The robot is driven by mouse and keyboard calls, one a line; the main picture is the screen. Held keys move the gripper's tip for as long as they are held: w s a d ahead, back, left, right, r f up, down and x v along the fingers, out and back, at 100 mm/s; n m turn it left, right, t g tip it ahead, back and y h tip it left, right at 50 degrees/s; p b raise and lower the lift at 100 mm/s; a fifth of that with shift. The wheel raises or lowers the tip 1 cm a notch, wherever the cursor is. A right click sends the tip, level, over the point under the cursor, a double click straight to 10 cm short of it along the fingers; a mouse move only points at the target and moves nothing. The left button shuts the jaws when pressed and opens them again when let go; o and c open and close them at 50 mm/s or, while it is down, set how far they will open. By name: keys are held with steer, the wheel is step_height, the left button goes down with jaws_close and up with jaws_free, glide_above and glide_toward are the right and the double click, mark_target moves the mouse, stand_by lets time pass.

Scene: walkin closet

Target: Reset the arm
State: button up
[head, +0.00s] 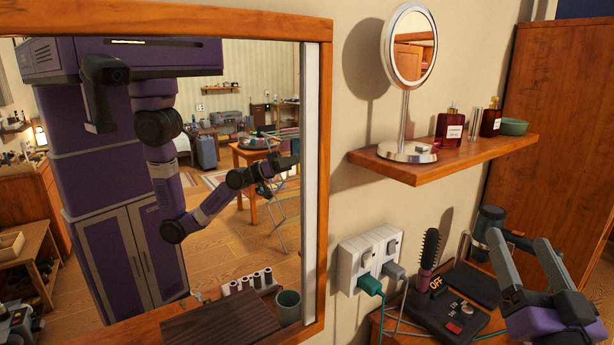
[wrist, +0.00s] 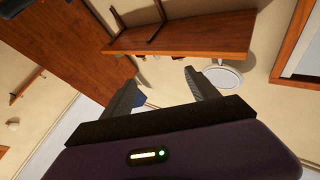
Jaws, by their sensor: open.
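My gripper (head: 522,262) is at the lower right of the head view, in front of the small lower surface by the wall. Its two grey fingers are spread apart with nothing between them. In the wrist view my gripper (wrist: 165,88) also shows open and empty, with the wall and the underside of the wooden shelf (wrist: 185,38) beyond it. My purple body and bent arm are reflected in the large mirror (head: 318,200) at the left.
A wall shelf (head: 470,160) holds a round mirror (head: 407,75), red bottles (head: 449,128) and a green bowl (head: 513,127). Below are a socket (head: 358,262) with plugs, a hairbrush (head: 428,250), a black device (head: 450,312) and a hairdryer (head: 488,225). A wooden cabinet (head: 550,110) stands at right.

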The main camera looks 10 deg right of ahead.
steer(key=s+a+f+n+g+y+b, duration=0.1)
steer(key=s+a+f+n+g+y, duration=0.2)
steer(key=s+a+f, duration=0.7)
steer(key=s+a+f+n+g+y+b, duration=0.1)
steer(key=s+a+f+n+g+y, duration=0.2)
steer(key=s+a+f, duration=0.8)
steer(key=s+f+n+y, duration=0.1)
steer(key=s+f+y, duration=0.1)
steer(key=s+f, duration=0.6)
steer(key=shift+a+b, duration=0.15)
steer(key=shift+b, duration=0.25)
